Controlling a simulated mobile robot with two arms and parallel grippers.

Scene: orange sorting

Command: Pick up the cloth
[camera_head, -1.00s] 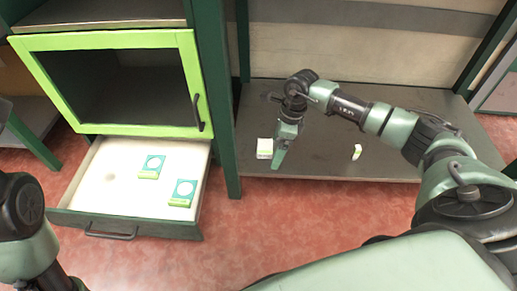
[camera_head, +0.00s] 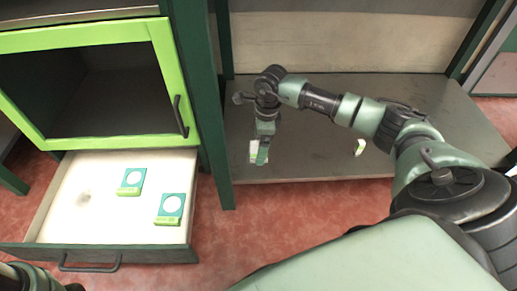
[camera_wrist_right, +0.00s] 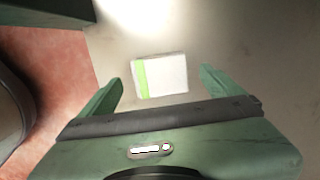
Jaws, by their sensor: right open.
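A small white block-like item with a green stripe (camera_head: 253,151) lies on the low grey shelf; I cannot tell if it is the cloth. In the right wrist view the same item (camera_wrist_right: 168,76) lies between and beyond the fingertips. My right gripper (camera_head: 262,158) points down over it and partly covers it in the head view. The right wrist view shows this gripper (camera_wrist_right: 160,82) open, fingers either side of the item, nothing held. A second small white and green item (camera_head: 360,147) lies farther right on the shelf. My left gripper is not visible.
An open drawer (camera_head: 60,205) at left holds two green and white boxes (camera_head: 131,181) (camera_head: 171,208). Above it is a green-framed compartment (camera_head: 165,75). A dark green post (camera_head: 215,120) stands just left of the right gripper. The shelf (camera_head: 310,160) between the items is clear.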

